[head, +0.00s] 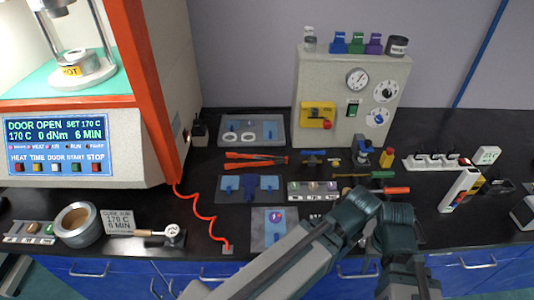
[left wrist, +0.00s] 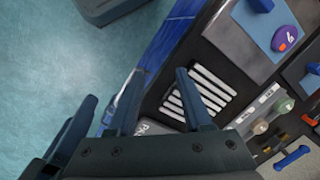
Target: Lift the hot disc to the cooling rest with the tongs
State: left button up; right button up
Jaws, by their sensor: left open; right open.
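A metal disc-like piece (head: 75,58) with a yellow HOT label sits on the platform inside the open rheometer chamber (head: 30,88) at upper left. I cannot tell whether this piece is the hot disc. Orange-handled tongs (head: 255,159) lie on the black bench, left of centre. I cannot tell which holder is the cooling rest. My right gripper (head: 392,240) is open near the bench's front edge, far from the tongs. My left gripper (left wrist: 159,72) is open and empty in the left wrist view, beside a white-striped label or rack (left wrist: 200,96).
A grey tray with white rings (head: 277,140) lies behind the tongs. A grey panel with dials (head: 340,85) stands behind. A red coiled cord (head: 205,214) crosses the bench. A round pot (head: 78,225) stands at left. Several small tools lie right of centre.

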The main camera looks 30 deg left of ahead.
pick_arm(q)
jog(key=shift+o, duration=1)
jog(key=o, duration=0.4)
jog(key=shift+m, duration=0.7)
jog(key=w+a, duration=0.1)
jog(key=w, duration=0.1)
jog(key=w+a, duration=0.1)
jog(key=w, duration=0.2)
jog(key=w+a+r+p, duration=0.1)
jog(key=w+a, duration=0.1)
jog(key=w, duration=0.1)
jog(key=shift+w+a, duration=0.1)
jog(key=w+a+r+m+p, duration=0.1)
jog(key=w+a+m, duration=0.1)
jog(key=w+a, duration=0.4)
jog(key=w+a+r+m+p, duration=0.1)
jog(key=w+a, duration=0.5)
jog(key=a, duration=1)
jog(key=w+a+r+m+p, duration=0.1)
jog(key=w+a+m, duration=0.2)
jog(key=w+a, duration=0.3)
jog(key=shift+w+a+m, duration=0.15)
jog(key=shift+w+a, duration=0.05)
jog(key=shift+a, duration=1.2)
jog(key=shift+w+a+m, duration=0.15)
jog(key=shift+a, duration=1.25)
jog(key=shift+f, duration=0.1)
